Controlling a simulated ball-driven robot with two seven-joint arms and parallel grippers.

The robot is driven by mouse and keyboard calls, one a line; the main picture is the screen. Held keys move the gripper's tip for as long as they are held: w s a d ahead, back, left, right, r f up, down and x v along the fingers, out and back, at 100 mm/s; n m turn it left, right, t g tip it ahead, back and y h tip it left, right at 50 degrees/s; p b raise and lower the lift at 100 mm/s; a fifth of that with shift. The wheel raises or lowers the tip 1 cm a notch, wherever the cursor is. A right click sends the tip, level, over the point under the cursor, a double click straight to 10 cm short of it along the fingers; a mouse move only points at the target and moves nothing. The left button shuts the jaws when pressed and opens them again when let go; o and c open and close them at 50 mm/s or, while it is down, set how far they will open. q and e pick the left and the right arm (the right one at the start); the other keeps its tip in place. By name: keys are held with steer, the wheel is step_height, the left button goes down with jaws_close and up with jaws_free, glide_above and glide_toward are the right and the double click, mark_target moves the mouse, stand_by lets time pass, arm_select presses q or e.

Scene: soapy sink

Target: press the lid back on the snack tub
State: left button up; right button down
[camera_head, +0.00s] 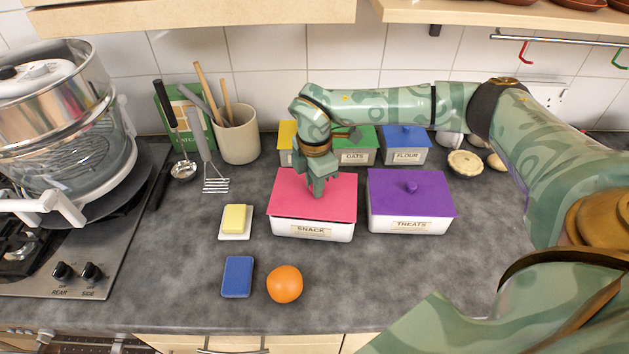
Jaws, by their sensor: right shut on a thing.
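The snack tub (311,231) is a white box with a SNACK label, standing on the grey counter. Its pink lid (338,201) lies over the top of the tub; I cannot tell whether it is fully seated. My right gripper (318,191) points down at the middle of the lid, with its fingers together. Its tips are at the lid and hide the spot between them, where a knob may be. My left gripper is not in view.
The purple-lidded treats tub (411,208) stands close on the right. Oats (355,157) and flour (406,157) tubs stand behind. Butter on a dish (235,221), a blue sponge (237,277) and an orange (284,284) lie at front left. Counter at front right is clear.

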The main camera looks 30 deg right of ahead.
stand_by(0.8)
steer(key=shift+f+p, duration=0.3)
stand_by(0.6)
stand_by(0.5)
steer(key=shift+f, duration=0.1)
steer(key=c, duration=0.7)
jaws_free()
step_height(320, 180, up, 7)
steer(key=p, duration=0.6)
steer(key=shift+p, duration=0.35)
